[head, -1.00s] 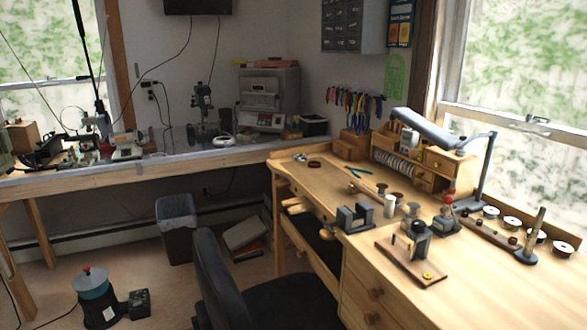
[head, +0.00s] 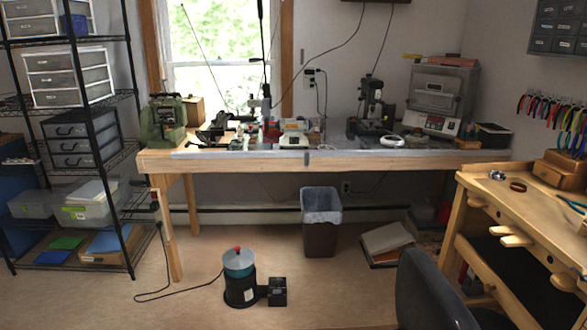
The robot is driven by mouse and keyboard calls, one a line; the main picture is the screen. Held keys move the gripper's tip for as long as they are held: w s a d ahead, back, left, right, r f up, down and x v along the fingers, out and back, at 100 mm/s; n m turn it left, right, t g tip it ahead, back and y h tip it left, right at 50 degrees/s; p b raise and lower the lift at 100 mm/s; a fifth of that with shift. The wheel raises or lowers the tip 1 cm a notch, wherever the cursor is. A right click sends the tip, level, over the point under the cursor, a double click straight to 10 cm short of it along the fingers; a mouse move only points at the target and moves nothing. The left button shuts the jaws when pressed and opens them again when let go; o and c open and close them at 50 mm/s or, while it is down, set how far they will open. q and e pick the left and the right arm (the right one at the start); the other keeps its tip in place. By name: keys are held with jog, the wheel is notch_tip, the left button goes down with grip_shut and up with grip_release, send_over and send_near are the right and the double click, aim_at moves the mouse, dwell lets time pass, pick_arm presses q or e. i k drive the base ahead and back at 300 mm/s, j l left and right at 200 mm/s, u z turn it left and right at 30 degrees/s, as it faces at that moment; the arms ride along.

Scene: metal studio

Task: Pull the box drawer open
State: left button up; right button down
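Several boxes with drawers are in the head view, and I cannot tell which one the task means. On the black wire shelf at the left are a white-framed drawer box (head: 68,77) with grey fronts, a similar one above it (head: 48,20), cut off by the top edge, and a darker drawer box (head: 82,140) with black handles below. Their drawers look shut. A grey small-drawer cabinet (head: 560,28) hangs on the wall at the upper right. Neither of my grippers is in view.
A long wooden table (head: 400,160) with machines stands along the back wall. A wooden workbench (head: 520,215) and a black chair (head: 428,290) are at the right. Floor at lower left looks clear.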

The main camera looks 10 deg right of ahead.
aim_at(547, 174)
jog(key=i+j+u, duration=0.4)
jog(key=i, duration=0.3)
jog(key=i+z, duration=0.35)
jog(key=i+j+z, duration=0.2)
jog(key=i+z, duration=0.4)
jog(key=z, duration=0.25)
jog(key=i+j+z, duration=0.1)
jog(key=z, duration=0.35)
jog(key=i+j+z, duration=0.2)
jog(key=z, duration=0.25)
jog(key=i+j+z, duration=0.2)
jog(key=z, duration=0.25)
jog(key=i+j+z, duration=0.15)
jog(key=j+z, duration=0.25)
jog(key=i+j+z, duration=0.1)
jog(key=z, duration=0.35)
jog(key=j+z, duration=1.5)
